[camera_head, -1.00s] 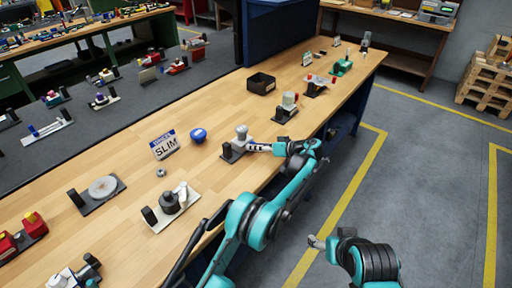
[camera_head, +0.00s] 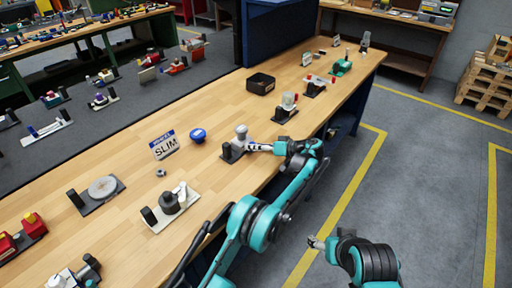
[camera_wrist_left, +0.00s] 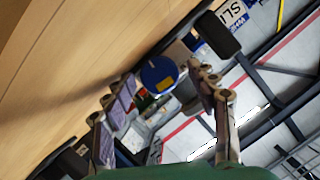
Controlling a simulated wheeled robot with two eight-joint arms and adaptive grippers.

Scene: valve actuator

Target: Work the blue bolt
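A blue round knob-like piece (camera_head: 198,135) stands on the wooden bench, right of the SLIM sign. A blue disc (camera_wrist_left: 158,75) shows between the fingertips in the left wrist view; it looks like the same piece, beyond the fingers. I cannot make out a separate blue bolt. A grey valve fixture (camera_head: 240,137) with a dark block stands near the bench's front edge. My left gripper (camera_head: 256,147) is right beside this fixture; contact cannot be told. In the wrist view its fingers (camera_wrist_left: 160,80) are apart with nothing visibly clamped. My right gripper (camera_head: 316,242) hangs off the bench, small in view.
The SLIM sign (camera_head: 164,145) and a small nut (camera_head: 160,172) lie left of the blue piece. A black bin (camera_head: 260,83) stands farther back. Other fixtures, including a grey disc on a plate (camera_head: 103,187), line the bench. Bare wood lies between them.

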